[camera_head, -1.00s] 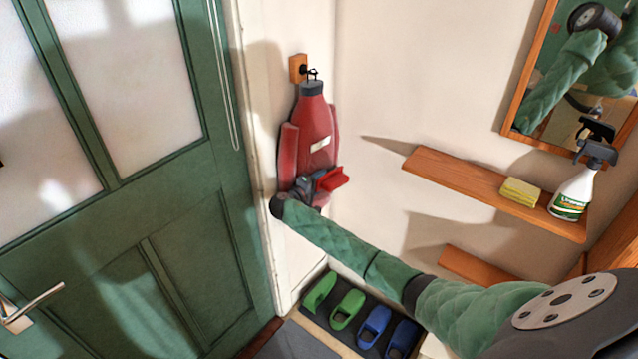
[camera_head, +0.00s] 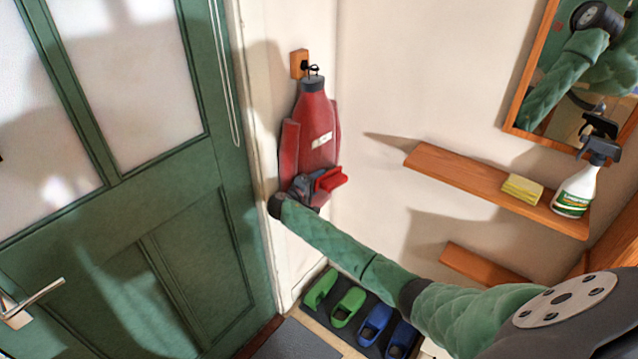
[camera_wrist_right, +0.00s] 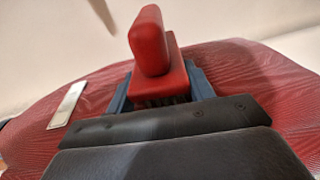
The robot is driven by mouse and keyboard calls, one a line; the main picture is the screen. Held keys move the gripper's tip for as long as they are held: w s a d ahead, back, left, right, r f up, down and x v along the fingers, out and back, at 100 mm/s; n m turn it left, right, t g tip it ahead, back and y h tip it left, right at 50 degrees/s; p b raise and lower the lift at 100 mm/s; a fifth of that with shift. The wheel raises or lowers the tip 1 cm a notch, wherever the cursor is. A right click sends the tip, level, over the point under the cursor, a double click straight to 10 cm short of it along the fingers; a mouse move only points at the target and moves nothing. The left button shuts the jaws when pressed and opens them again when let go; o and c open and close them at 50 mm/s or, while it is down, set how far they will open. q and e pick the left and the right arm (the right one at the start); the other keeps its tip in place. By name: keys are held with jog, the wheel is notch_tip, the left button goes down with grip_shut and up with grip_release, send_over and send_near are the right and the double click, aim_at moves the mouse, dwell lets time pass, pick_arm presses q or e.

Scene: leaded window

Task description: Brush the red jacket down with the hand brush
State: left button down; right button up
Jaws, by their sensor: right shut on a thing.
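The red jacket (camera_head: 312,118) hangs from a hook on a wooden block (camera_head: 299,64) on the wall beside the door. It has a dark collar and a small pale label. My right gripper (camera_head: 308,186) is in front of the jacket's lower part, shut on the red hand brush (camera_head: 330,179). In the right wrist view the brush (camera_wrist_right: 152,45) stands between the blue-grey fingers, its dark bristles low down towards the jacket (camera_wrist_right: 255,85). I cannot tell whether the bristles touch the cloth. My left gripper is not in view.
A green door (camera_head: 150,215) stands at the left. A wooden shelf (camera_head: 455,178) at the right holds a yellow sponge (camera_head: 522,188) and a spray bottle (camera_head: 577,188). A lower shelf (camera_head: 484,266) and a mirror (camera_head: 535,100) are also there. Green and blue clogs (camera_head: 348,307) stand on a mat below.

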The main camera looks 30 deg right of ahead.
jog(key=shift+a+r+p, duration=0.35)
jog(key=shift+r+p, duration=0.05)
jog(key=shift+r, duration=0.5)
jog(key=shift+s+a+f+b, duration=0.1)
jog(key=shift+f+b, duration=1.3)
jog(key=shift+f, duration=0.7)
jog(key=shift+r+p, duration=1.2)
jog(key=shift+r, duration=0.85)
jog(key=shift+f, duration=0.2)
jog(key=shift+f+b, duration=1.4)
jog(key=shift+f, duration=0.45)
jog(key=shift+a+r+p, duration=0.8)
jog(key=shift+r+p, duration=0.55)
jog(key=shift+r, duration=0.7)
jog(key=f+b, duration=0.3)
jog(key=f, duration=0.1)
jog(key=shift+s, duration=0.3)
jog(key=shift+s, duration=0.1)
